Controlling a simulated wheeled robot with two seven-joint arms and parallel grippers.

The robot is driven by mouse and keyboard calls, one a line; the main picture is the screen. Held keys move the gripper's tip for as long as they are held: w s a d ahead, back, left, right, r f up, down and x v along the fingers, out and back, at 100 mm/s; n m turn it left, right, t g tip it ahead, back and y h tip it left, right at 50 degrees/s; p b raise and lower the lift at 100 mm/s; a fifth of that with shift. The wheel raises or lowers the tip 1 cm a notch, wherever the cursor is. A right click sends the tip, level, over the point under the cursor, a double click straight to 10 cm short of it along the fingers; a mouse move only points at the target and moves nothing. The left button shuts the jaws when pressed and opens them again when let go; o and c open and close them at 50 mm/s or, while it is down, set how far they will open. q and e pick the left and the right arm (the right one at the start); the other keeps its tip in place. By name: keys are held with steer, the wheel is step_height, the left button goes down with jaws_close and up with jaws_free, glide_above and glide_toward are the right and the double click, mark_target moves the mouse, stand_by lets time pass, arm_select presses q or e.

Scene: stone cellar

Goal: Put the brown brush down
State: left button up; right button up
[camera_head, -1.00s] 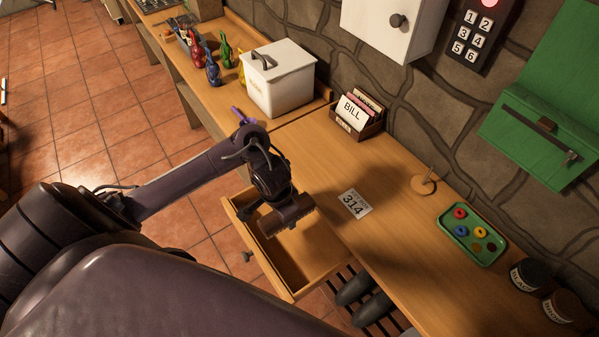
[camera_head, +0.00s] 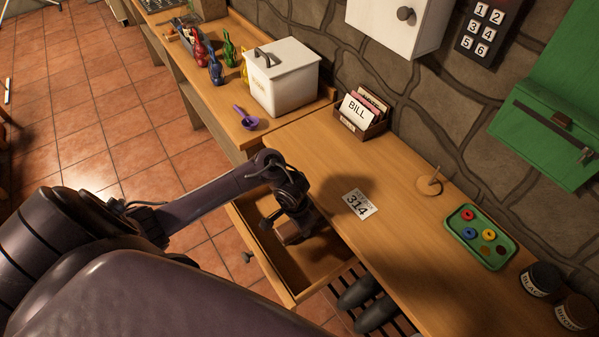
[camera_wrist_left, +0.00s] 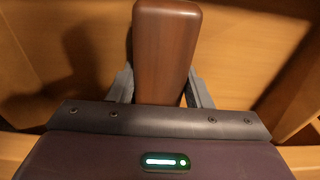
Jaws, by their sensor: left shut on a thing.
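The brown brush shows in the left wrist view (camera_wrist_left: 166,50) as a smooth reddish-brown wooden block. It also shows in part in the head view (camera_head: 288,232), below my wrist. My left gripper (camera_wrist_left: 160,88) is shut on it, one finger at each side. The brush is inside the open drawer (camera_head: 262,262) under the bench. The gripper hides its lower part, and I cannot tell whether it touches the drawer floor. My right gripper is not in view.
On the bench are a card marked 314 (camera_head: 360,204), a BILL card box (camera_head: 361,115), a wooden spindle (camera_head: 430,184), a green tray with coloured rings (camera_head: 497,262) and dark jars (camera_head: 539,280). A purple scoop (camera_head: 246,118) lies beside a white bin (camera_head: 283,82). Dark boots (camera_head: 366,297) stand below.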

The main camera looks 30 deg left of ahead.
arm_select(q)
steer(key=o, duration=1)
steer(key=shift+o, duration=0.2)
step_height(320, 180, up, 12)
steer(key=s+p, duration=0.1)
steer(key=p, duration=0.4)
steer(key=shift+s+a, duration=0.2)
steer(key=shift+a, duration=0.05)
